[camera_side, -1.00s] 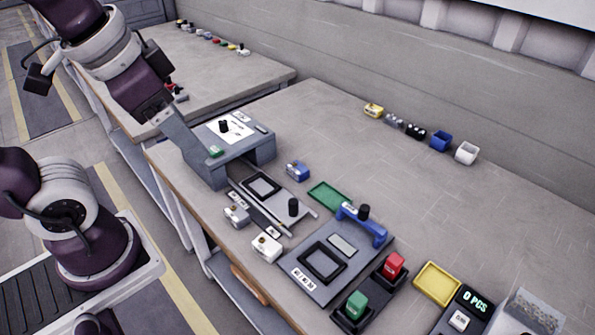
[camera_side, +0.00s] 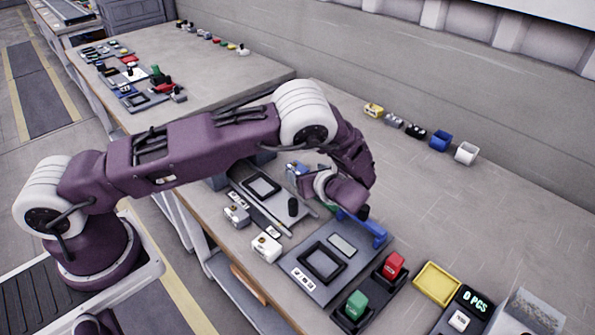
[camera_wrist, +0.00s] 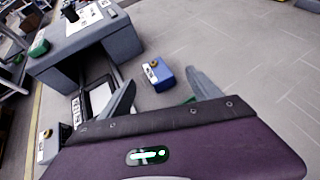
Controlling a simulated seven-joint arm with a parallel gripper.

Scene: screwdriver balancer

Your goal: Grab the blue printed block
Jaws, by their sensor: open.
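The blue printed block (camera_wrist: 163,78) has a white label and a yellow round mark on top. In the wrist view it sits on the table between my two spread fingertips, with a gap on both sides. My gripper (camera_wrist: 160,85) is open and empty. In the side view the block (camera_side: 291,167) shows only in part, close behind my gripper (camera_side: 303,182), and my wrist covers the area around it. The exact height of the fingers above the block cannot be told.
A grey raised station (camera_wrist: 95,42) stands left of the block. A rail fixture (camera_side: 262,190) lies beside it. A blue handle (camera_side: 372,232) on a grey plate (camera_side: 325,262) is close to my wrist.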

